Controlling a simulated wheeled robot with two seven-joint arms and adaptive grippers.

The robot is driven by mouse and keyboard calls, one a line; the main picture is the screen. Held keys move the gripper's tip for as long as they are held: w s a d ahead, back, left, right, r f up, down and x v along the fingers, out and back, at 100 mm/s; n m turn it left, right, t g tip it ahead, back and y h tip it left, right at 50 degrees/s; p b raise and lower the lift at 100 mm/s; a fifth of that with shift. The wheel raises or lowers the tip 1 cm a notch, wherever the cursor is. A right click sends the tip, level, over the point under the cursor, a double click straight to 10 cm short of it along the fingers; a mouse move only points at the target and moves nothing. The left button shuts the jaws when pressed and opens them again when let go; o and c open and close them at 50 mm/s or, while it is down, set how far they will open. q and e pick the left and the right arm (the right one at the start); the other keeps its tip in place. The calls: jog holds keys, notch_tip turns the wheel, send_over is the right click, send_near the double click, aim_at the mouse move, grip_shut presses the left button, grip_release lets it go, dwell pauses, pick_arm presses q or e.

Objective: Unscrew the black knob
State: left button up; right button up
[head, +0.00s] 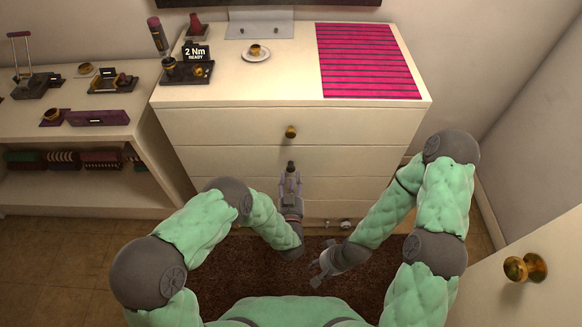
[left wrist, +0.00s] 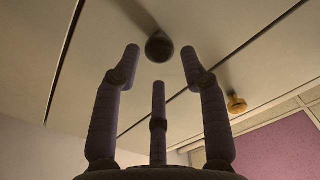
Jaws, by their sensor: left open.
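The black knob (head: 291,165) is on the front of a middle drawer of the white dresser (head: 230,130). In the left wrist view the dark round knob (left wrist: 159,47) lies between and just beyond the fingertips, with a visible gap to each side finger. My left gripper (head: 290,174) is open and points at the knob from just below it in the head view. Its fingers (left wrist: 160,62) are spread, with a third finger below the knob. My right gripper (head: 321,268) hangs low at the right, apart from the dresser; its finger opening is too small to judge.
A brass knob (head: 291,131) is on the drawer above and also shows in the left wrist view (left wrist: 236,104). On the dresser top are a saucer (head: 245,55), a "2 Nm READY" display (head: 195,52) and a magenta striped mat (head: 365,60). A door with a brass knob (head: 525,267) stands at right.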

aim_at(291, 170)
pick_arm(q)
jog(key=shift+w, duration=0.2)
jog(key=shift+w, duration=1.3)
grip_shut()
jog(key=shift+r+n, duration=0.1)
jog(key=shift+n, duration=2.5)
jog(key=shift+w+n, duration=0.1)
jog(key=shift+n, duration=0.6)
jog(key=n, duration=0.3)
jog(key=shift+r+n, duration=0.1)
jog(key=shift+n, duration=0.2)
